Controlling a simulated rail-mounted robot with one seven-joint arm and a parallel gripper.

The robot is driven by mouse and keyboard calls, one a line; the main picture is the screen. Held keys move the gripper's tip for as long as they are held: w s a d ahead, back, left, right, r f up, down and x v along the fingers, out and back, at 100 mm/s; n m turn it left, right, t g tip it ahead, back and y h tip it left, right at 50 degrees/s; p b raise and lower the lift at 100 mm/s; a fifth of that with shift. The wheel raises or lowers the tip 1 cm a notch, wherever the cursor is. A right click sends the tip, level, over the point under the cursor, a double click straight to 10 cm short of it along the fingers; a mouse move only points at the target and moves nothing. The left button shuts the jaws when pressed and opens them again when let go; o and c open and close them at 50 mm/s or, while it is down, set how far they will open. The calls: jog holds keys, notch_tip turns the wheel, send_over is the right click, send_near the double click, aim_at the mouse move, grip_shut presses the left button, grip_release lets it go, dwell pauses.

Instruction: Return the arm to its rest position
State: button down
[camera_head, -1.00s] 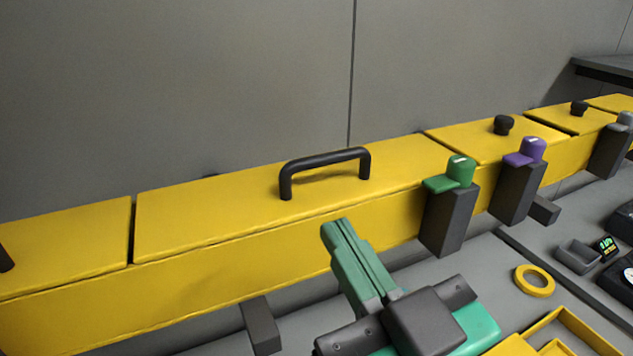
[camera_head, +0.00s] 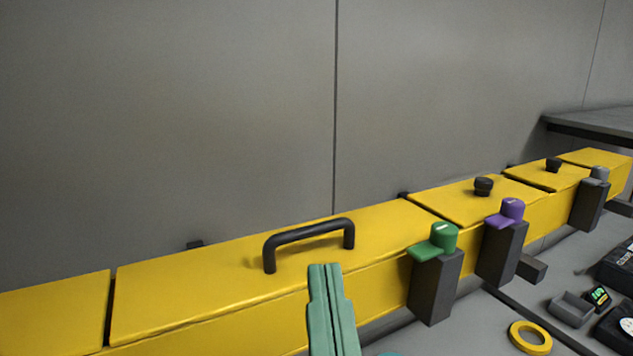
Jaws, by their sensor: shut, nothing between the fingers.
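My gripper (camera_head: 327,275) shows at the bottom middle of the head view, with its two green fingers side by side and touching. It is shut and empty. Its tips point up the picture, in front of the yellow duct (camera_head: 215,292) and just below the black handle (camera_head: 310,240) on the lid. I cannot tell whether the tips touch the duct; they appear apart from it. The rest of my arm is below the frame.
Dark posts with a green cap (camera_head: 437,243), a purple cap (camera_head: 507,212) and a grey cap (camera_head: 600,174) stand along the duct's front. A yellow ring (camera_head: 530,338), a small grey tray (camera_head: 572,308) and dark devices (camera_head: 616,328) lie at lower right. A grey wall (camera_head: 170,120) is behind.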

notch_tip(320, 180, up, 34)
jog(key=s+a+m+t+h+p, duration=0.1)
jog(key=h+p, duration=0.1)
jog(key=p, duration=3)
jog(key=shift+r+h+p, duration=0.2)
jog(key=shift+h+p, duration=0.1)
jog(key=shift+p, duration=0.05)
jog(key=shift+a, duration=0.1)
